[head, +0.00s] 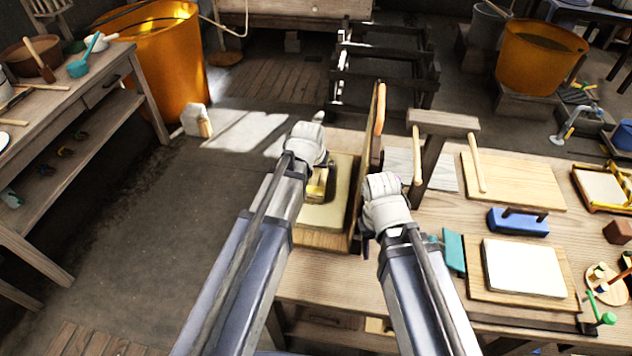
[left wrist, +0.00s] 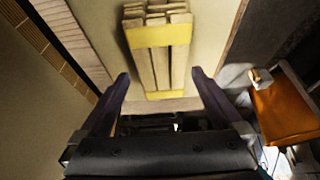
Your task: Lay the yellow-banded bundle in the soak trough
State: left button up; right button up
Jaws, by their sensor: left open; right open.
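The yellow-banded bundle (left wrist: 160,52) is several pale wooden sticks with two yellow bands. In the left wrist view it lies over a cream surface with a wooden border (left wrist: 222,45); I cannot tell if this is the soak trough. In the head view the bundle (head: 318,186) shows partly below my left gripper (head: 312,160), which hides the rest. In the left wrist view my left gripper (left wrist: 161,80) is open, its fingertips on either side of the bundle's near end, with gaps. My right gripper (head: 378,195) is open beside an upright wooden board (head: 368,165), its fingers mostly hidden.
The upright board stands between my grippers. A wooden T-shaped post (head: 440,140) rises just right of it. The bench (head: 440,215) holds a blue block (head: 518,222) and a white sheet on a board (head: 524,268). Orange tubs (head: 165,65) stand behind.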

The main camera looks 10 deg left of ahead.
aim_at(316, 174)
pick_arm(q)
jog(key=shift+b+x, duration=2.35)
jog(key=shift+x, duration=0.3)
pick_arm(e)
jog(key=shift+f, duration=2.35)
pick_arm(q)
jog(key=shift+w+a+r, duration=0.15)
jog(key=shift+r, duration=0.05)
jog(key=shift+c, duration=0.2)
pick_arm(e)
jog(key=shift+r, duration=0.1)
pick_arm(q)
jog(key=c, duration=1.4)
jog(key=shift+o, duration=0.2)
jog(key=shift+r, duration=0.1)
jog(key=shift+r+p, duration=0.1)
jog(key=shift+p, duration=0.2)
pick_arm(e)
jog(key=shift+r, duration=0.2)
pick_arm(q)
notch_tip(316, 174, up, 10)
jog(key=p, duration=0.9)
jog(key=shift+p, duration=0.35)
pick_arm(e)
notch_tip(316, 174, up, 10)
jog(key=shift+f, duration=0.15)
